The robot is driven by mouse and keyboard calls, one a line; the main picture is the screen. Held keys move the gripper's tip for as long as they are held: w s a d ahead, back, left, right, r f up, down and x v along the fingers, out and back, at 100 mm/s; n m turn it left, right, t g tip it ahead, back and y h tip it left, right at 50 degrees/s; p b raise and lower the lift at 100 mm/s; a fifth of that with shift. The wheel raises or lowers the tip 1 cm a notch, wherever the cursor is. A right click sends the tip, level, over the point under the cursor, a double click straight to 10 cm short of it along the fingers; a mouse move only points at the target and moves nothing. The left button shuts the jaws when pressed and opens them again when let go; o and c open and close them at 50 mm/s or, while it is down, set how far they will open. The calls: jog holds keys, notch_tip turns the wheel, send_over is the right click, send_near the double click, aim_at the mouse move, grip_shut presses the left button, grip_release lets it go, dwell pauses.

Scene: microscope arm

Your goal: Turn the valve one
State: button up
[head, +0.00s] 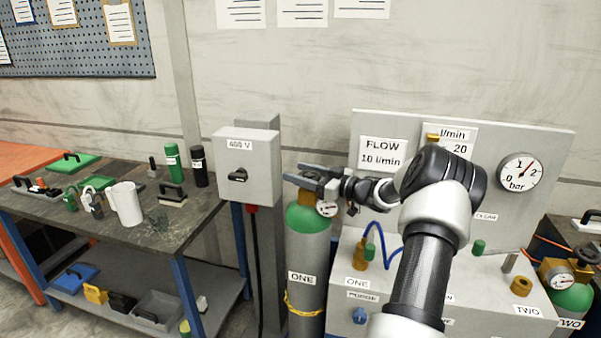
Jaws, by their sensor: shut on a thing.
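A tall gas cylinder labelled ONE (308,265), grey with a green shoulder, stands upright left of the flow panel. Its valve is at the top, mostly hidden by my gripper. A small round gauge (327,209) shows just below it. My gripper (308,178) reaches in from the right at the top of cylinder ONE and is shut on the valve, with its fingers pointing left. The contact itself is too small to see clearly.
A grey 400 V box (247,167) on a post stands close left of the cylinder. The flow panel (474,139) and cylinder TWO (570,295) are right. A cluttered workbench (140,228) is left. A yellow strap (303,305) crosses cylinder ONE.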

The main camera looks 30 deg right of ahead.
jog(key=o, duration=1)
jog(key=shift+o, duration=0.2)
jog(key=b+v, duration=0.1)
jog(key=v, duration=1.6)
jog(key=shift+s, duration=0.2)
jog(key=shift+d, duration=0.1)
